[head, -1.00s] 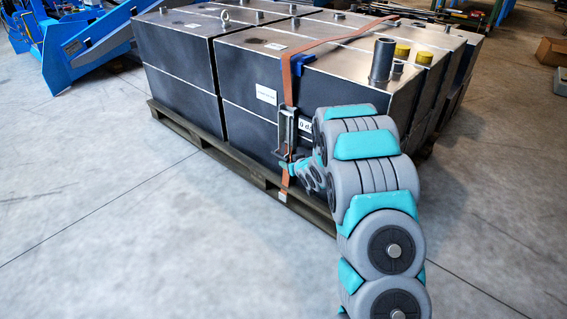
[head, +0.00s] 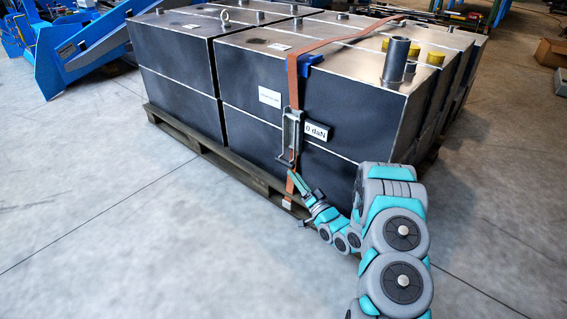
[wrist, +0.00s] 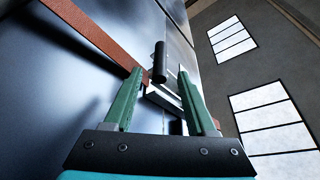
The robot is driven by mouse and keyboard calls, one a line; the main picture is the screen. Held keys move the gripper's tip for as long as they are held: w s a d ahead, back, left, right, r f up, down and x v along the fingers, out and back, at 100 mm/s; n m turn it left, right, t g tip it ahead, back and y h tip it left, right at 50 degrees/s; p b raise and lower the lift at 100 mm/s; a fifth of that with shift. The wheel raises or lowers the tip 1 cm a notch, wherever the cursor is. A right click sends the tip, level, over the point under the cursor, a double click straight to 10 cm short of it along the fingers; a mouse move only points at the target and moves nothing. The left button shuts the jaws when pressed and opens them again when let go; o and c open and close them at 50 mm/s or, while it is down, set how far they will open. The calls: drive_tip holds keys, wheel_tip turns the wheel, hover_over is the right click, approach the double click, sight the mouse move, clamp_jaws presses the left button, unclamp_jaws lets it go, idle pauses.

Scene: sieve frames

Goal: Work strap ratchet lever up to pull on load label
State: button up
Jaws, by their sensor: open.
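An orange strap (head: 293,85) runs over the dark metal tank and down its front face; it also shows in the wrist view (wrist: 95,35). The grey strap ratchet (head: 291,135) hangs upright on it against the face. The white load label (head: 316,132) just right of the ratchet reads "0 daN". My gripper (head: 296,181) is just below the ratchet, pointing up at it. In the wrist view my gripper (wrist: 160,82) is open, its green fingers spread on both sides of the ratchet lever's black grip (wrist: 160,62). I cannot tell whether they touch it.
Several metal tanks (head: 240,100) stand on a wooden pallet (head: 225,160). A blue corner protector (head: 311,61) sits at the top edge near the strap. A second white label (head: 270,97) is left of the strap.

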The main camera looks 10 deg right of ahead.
sight(282, 157)
drive_tip(key=x, duration=0.7)
drive_tip(key=shift+w+a+b, duration=0.1)
drive_tip(key=shift+w+b, duration=0.2)
drive_tip(key=shift+b, duration=0.05)
drive_tip(key=shift+r, duration=0.1)
clamp_jaws()
idle(1.0)
